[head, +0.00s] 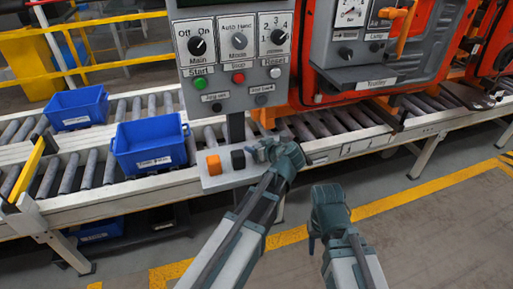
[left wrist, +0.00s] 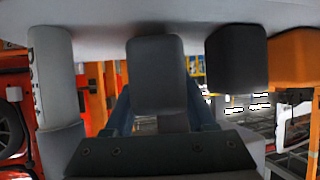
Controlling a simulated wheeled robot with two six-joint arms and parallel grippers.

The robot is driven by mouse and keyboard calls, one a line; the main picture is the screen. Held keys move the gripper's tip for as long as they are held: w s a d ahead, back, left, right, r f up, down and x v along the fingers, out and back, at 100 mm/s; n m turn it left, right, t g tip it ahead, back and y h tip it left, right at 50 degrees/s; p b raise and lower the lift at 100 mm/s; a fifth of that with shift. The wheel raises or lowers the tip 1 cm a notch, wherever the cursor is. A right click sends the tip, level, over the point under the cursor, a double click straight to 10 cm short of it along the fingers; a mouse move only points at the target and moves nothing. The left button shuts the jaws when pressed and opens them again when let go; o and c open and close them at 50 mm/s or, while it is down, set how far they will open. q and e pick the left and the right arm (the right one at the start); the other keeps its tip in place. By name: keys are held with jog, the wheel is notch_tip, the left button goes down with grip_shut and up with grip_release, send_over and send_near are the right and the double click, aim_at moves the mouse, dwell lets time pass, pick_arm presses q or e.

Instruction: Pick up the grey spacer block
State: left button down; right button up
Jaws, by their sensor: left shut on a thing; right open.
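The grey spacer block (left wrist: 157,75) sits between the fingers of my left gripper in the left wrist view, against a light grey surface. In the head view my left gripper (head: 260,151) is at the right end of the small grey shelf (head: 222,181), shut on the block and largely hiding it. A black block (head: 238,160) and an orange block (head: 214,165) stand beside it on the shelf. They also show in the left wrist view, black (left wrist: 237,60) and orange (left wrist: 292,58). My right gripper (head: 314,243) is open and empty, low and to the right.
A control panel (head: 236,97) with knobs and buttons rises above the shelf on a dark post. Blue bins (head: 150,145) stand on the roller conveyor (head: 90,170) at left. An orange machine (head: 330,90) is behind at right. Floor is clear at lower right.

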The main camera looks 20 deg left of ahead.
notch_tip(320, 180, up, 9)
jog(key=p, duration=0.8)
jog(key=shift+p, duration=0.3)
